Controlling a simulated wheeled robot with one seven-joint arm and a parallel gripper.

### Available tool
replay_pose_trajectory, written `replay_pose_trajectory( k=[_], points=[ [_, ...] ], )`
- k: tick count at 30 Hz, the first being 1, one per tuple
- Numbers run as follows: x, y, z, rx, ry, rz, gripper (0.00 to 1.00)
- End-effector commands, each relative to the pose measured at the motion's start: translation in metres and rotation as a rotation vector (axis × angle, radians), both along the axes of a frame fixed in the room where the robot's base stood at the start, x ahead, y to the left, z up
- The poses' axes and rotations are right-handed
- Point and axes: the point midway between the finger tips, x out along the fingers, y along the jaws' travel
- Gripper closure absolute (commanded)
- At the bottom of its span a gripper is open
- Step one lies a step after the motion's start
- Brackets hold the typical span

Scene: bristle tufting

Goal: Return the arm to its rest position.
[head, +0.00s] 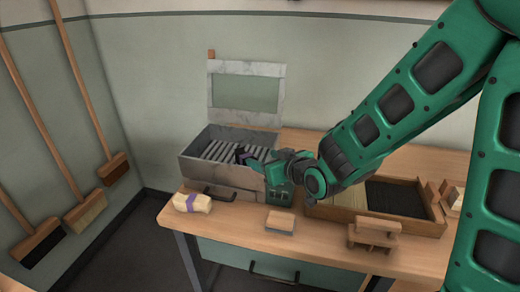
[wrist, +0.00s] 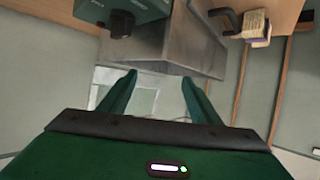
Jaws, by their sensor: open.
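My arm (head: 378,122) is green with dark panels and reaches in from the right, bent down toward the worktable. My gripper (head: 245,155) is over the front right part of a grey metal box with slats inside. In the wrist view my gripper (wrist: 158,79) shows two green fingers spread apart with nothing between them. The grey box (wrist: 150,48) lies beyond the fingers there. I cannot tell whether the fingers touch the box.
The grey box (head: 224,178) has a raised lid with a pale window (head: 246,92). A purple-banded bristle bundle (head: 193,202), a small block (head: 280,222), a wooden stand (head: 374,233) and a tray (head: 432,229) are on the table (head: 240,218). Brooms (head: 84,207) lean at left.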

Motion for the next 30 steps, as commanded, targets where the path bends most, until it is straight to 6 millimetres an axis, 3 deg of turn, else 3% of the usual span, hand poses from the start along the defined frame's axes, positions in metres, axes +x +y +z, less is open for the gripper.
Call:
replay_pose_trajectory(
  k=[5,13,21,29,30],
  points=[
    [-0.002,-0.025,0.003,-0.02,0.07,-0.039,0.43],
    [-0.032,-0.101,0.009,-0.084,0.304,-0.158,0.43],
    [-0.099,-0.177,0.021,-0.138,0.567,-0.303,0.43],
    [-0.169,-0.222,0.036,-0.162,0.766,-0.424,0.43],
    [-0.18,-0.236,0.032,-0.152,0.805,-0.462,0.43]
  ],
)
